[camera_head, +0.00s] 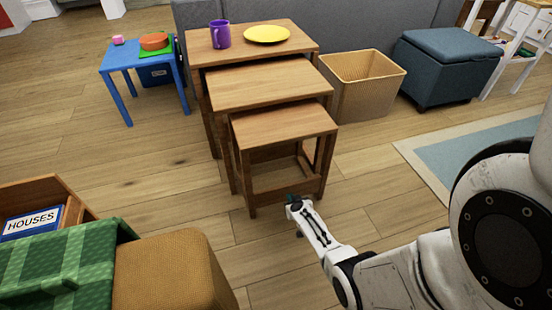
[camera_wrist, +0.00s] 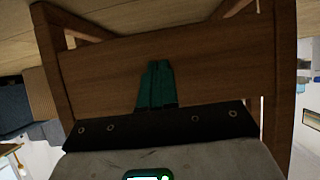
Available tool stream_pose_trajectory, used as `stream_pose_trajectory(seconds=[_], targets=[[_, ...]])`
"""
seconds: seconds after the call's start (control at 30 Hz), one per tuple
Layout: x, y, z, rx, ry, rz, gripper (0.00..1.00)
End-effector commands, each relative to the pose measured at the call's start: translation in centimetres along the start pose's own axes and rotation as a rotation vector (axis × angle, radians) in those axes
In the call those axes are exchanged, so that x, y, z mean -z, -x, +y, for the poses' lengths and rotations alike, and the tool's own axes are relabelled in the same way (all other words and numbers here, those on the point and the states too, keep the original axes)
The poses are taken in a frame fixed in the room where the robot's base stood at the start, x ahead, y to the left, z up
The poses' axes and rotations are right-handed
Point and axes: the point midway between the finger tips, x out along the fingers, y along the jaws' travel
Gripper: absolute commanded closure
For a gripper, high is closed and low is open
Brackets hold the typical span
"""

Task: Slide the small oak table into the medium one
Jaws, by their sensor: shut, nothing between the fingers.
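Three nested oak tables stand in a staggered row in the head view. The small oak table (camera_head: 283,122) is at the front, partly under the medium oak table (camera_head: 268,82). The medium table is in turn partly under the large oak table (camera_head: 290,40) at the back. My gripper (camera_head: 292,200) is low in front of the small table, near its front right leg. In the wrist view my gripper (camera_wrist: 157,84) has its green fingers together and empty, in front of a wooden crosspiece of the small table (camera_wrist: 220,62). I cannot tell whether they touch it.
A purple mug (camera_head: 220,34) and a yellow plate (camera_head: 267,34) are on the large table. A wicker basket (camera_head: 366,88) stands to its right, a blue ottoman (camera_head: 446,66) beyond. A tan pouf (camera_head: 172,275) is at front left.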

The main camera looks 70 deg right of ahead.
Motion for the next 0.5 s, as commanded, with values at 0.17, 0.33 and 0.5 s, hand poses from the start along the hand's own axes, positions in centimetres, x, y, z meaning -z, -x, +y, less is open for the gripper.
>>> stream_pose_trajectory(seconds=[0.17,0.33,0.5], targets=[[0.7,-1.2,0.0,0.0,0.002,0.003,1.0],[1.2,-2.1,0.0,0.0,0.001,0.003,1.0],[1.7,-3.1,0.0,0.0,0.002,0.003,1.0]])
